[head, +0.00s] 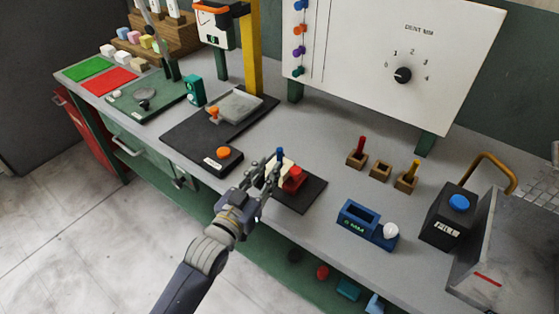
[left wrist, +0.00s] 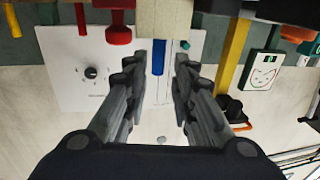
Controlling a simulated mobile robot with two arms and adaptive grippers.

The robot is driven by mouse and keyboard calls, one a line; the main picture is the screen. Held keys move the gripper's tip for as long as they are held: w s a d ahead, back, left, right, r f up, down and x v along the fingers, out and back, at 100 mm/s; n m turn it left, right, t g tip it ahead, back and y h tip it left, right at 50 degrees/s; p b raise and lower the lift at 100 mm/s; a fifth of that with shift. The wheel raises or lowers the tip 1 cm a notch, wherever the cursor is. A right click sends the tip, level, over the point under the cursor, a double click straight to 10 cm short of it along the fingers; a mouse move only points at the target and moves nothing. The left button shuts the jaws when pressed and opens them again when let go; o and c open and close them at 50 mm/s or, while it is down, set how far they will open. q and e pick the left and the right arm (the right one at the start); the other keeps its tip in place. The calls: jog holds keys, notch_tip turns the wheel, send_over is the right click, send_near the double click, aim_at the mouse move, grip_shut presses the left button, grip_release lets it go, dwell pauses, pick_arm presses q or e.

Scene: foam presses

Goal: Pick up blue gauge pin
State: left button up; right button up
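The blue gauge pin (head: 280,153) stands upright at a pale block (head: 287,164) on a small dark mat, beside a red knob-like part (head: 293,179). My left gripper (head: 266,174) is at the pin, coming from the front left. In the left wrist view, which appears upside down, the blue pin (left wrist: 158,57) sits between the two fingers, with the pale block (left wrist: 164,18) behind its base. The fingers are open, with a visible gap on each side of the pin. My right gripper is not in view.
Wooden blocks to the right hold a red pin (head: 362,144) and a yellow pin (head: 415,167); the middle block (head: 380,172) is empty. A blue device (head: 357,219) and a black box (head: 446,225) stand further right. An orange button (head: 223,153) lies left of my gripper.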

aim_at(278, 158)
pick_arm(q)
jog(key=shift+p+x, duration=0.65)
jog(key=shift+x, duration=2.9)
jog(key=shift+d+f, duration=0.1)
grip_shut()
